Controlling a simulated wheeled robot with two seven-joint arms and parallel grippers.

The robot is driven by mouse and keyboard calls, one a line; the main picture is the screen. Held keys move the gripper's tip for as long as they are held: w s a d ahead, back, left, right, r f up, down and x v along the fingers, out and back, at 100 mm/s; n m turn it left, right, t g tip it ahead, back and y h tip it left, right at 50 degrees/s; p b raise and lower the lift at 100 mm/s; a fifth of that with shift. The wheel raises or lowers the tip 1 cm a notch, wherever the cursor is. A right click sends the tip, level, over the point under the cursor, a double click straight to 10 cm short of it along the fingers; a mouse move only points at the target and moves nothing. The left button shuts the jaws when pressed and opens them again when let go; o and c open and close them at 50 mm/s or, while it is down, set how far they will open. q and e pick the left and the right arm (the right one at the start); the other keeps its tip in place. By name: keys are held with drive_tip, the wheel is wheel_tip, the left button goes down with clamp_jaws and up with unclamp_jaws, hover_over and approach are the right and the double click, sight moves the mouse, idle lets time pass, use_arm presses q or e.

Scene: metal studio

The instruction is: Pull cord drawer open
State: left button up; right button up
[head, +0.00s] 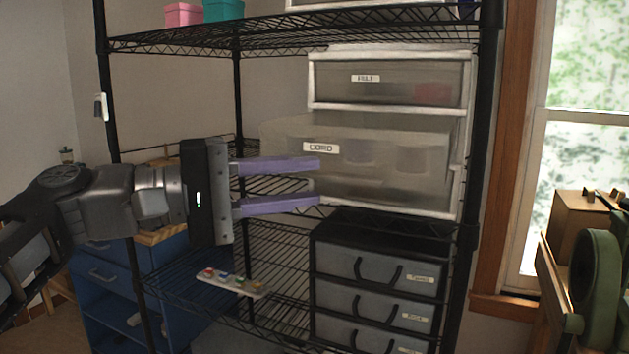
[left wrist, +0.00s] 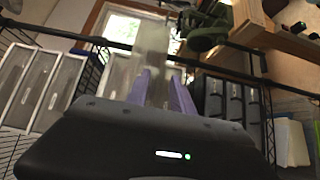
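The translucent cord drawer (head: 400,165), labelled CORD, sits in a white-framed unit on the black wire shelf. It sticks out to the left past the drawer above, so it stands partly open. My left gripper (head: 319,182) has two purple fingers, spread apart, reaching from the left over the lower left part of this drawer in the head view. In the left wrist view, a translucent panel (left wrist: 152,50) shows beyond and between the fingers (left wrist: 166,88). I cannot tell whether the fingers touch the drawer. My right gripper is not in view.
Another translucent drawer (head: 390,85) is directly above. A black unit of grey drawers with looped handles (head: 378,270) stands below. A black shelf post (head: 473,170) rises at the right. A blue cabinet (head: 105,275) is at lower left, and a green machine (head: 597,280) at far right.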

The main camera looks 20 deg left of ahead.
use_arm(q)
drive_tip(key=v, duration=0.5)
idle(0.4)
drive_tip(key=w+d+f+n+g+y+p, duration=0.1)
drive_tip(key=w+f+y, duration=0.1)
drive_tip(key=w+f, duration=0.5)
drive_tip(key=w+f+n+g+y+p, duration=0.15)
drive_tip(key=w+f, duration=0.25)
drive_tip(key=f, duration=0.6)
drive_tip(key=w+d+f+y+p, duration=0.1)
drive_tip(key=w+f+y, duration=0.1)
drive_tip(key=w+f, duration=0.5)
wheel_tip(320, 180, down, 22)
drive_tip(key=s+d+m+g+y+p, duration=0.1)
drive_tip(key=s+d+g+y+p, duration=0.1)
drive_tip(key=s+g+y, duration=0.15)
drive_tip(key=s+d+f+m+g+p, duration=0.25)
drive_tip(key=s+f, duration=0.35)
drive_tip(key=f, duration=0.6)
drive_tip(key=s+d+f+m+g+p, duration=0.1)
drive_tip(key=s+d+f, duration=0.3)
drive_tip(key=s, duration=0.5)
drive_tip(key=s+d+f+m+g+p, duration=0.1)
drive_tip(key=s+d+f+m, duration=0.3)
drive_tip(key=s+f, duration=0.3)
drive_tip(key=s+d, duration=0.1)
drive_tip(key=s, duration=0.1)
drive_tip(key=shift+s+d+p, duration=0.3)
drive_tip(key=shift+s+p, duration=0.05)
drive_tip(key=shift+s, duration=0.05)
